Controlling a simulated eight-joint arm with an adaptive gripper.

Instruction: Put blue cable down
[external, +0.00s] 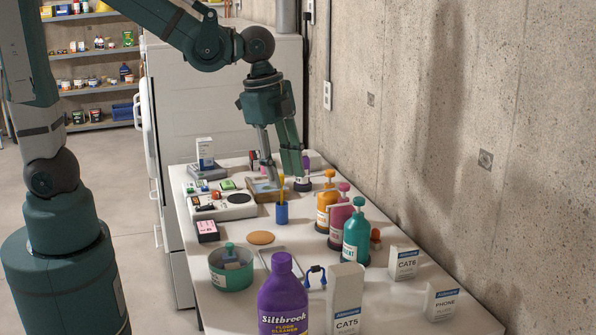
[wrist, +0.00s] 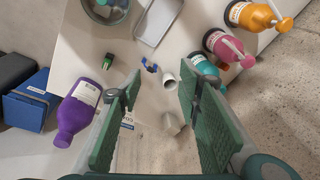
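A small bright blue piece with dark ends (external: 316,275) is at the front of the table in the external view, beside the white CAT5 box (external: 345,299). It also shows in the wrist view as a small blue shape (wrist: 151,67), ahead of the fingertips. It may be the blue cable; its size does not let me tell. No other cable is clear. My gripper (external: 285,182) is over the table, fingers pointing down. In the wrist view my gripper (wrist: 158,90) has its two green fingers well apart, with nothing held between them.
A purple bottle (external: 284,301), a green bowl (external: 231,277) and orange, pink and teal pump bottles (external: 356,236) stand on the table (external: 195,270). White CAT6 (external: 404,263) and PHONE (external: 442,304) boxes stand at the right, near the concrete wall (external: 470,150).

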